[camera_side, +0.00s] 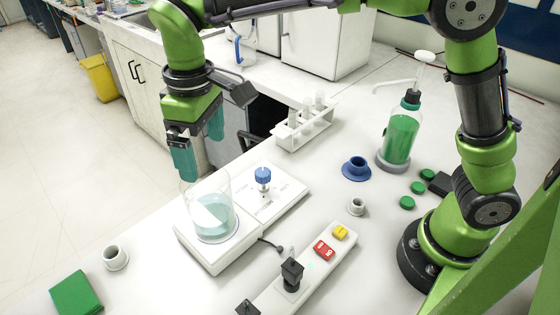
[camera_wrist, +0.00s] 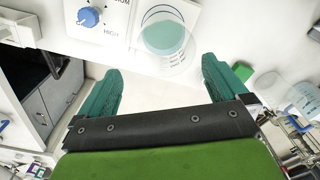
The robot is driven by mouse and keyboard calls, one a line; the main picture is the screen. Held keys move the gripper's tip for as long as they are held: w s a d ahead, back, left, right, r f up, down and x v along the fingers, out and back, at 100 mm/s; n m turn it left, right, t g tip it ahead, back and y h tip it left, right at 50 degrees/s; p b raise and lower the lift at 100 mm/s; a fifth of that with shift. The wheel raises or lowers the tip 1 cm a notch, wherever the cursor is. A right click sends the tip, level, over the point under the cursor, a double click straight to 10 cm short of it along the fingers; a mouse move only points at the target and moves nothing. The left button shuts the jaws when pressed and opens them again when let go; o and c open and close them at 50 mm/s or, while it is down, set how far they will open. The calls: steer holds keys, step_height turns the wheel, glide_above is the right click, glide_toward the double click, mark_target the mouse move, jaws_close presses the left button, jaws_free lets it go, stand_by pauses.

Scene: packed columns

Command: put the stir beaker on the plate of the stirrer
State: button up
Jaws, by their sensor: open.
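The stir beaker (camera_side: 212,212) is clear glass with pale teal liquid. It stands upright on the plate end of the white stirrer (camera_side: 290,187), which has a blue knob. The wrist view also shows the beaker (camera_wrist: 168,38) on the plate, with the stirrer's panel (camera_wrist: 118,38) to its left. My gripper (camera_side: 200,156) has teal fingers, spread wide with nothing between them. It hangs above and behind the beaker in the side view. In the wrist view the beaker lies beyond the fingertips of my gripper (camera_wrist: 162,66), not between them.
A white tube rack (camera_side: 305,125), a green pump bottle (camera_side: 400,135) and a blue ring-shaped holder (camera_side: 356,168) stand behind. A strip with red and yellow buttons (camera_side: 325,250) lies in front right. A small white cup (camera_side: 115,257) and a green block (camera_side: 76,293) are at left.

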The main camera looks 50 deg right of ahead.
steer(key=s+d+r+m+t+y, duration=0.1)
steer(key=s+d+r+m, duration=0.15)
steer(key=d, duration=0.45)
steer(key=s+d+r+m+t+y, duration=0.1)
steer(key=s+d+r+m+t, duration=0.15)
steer(key=d, duration=0.45)
steer(key=s+d+f+m+t, duration=0.3)
steer(key=s+d+m, duration=0.1)
steer(key=s+d, duration=0.4)
steer(key=shift+s+d+m, duration=0.15)
steer(key=shift+s+m, duration=0.25)
steer(key=shift+s, duration=0.25)
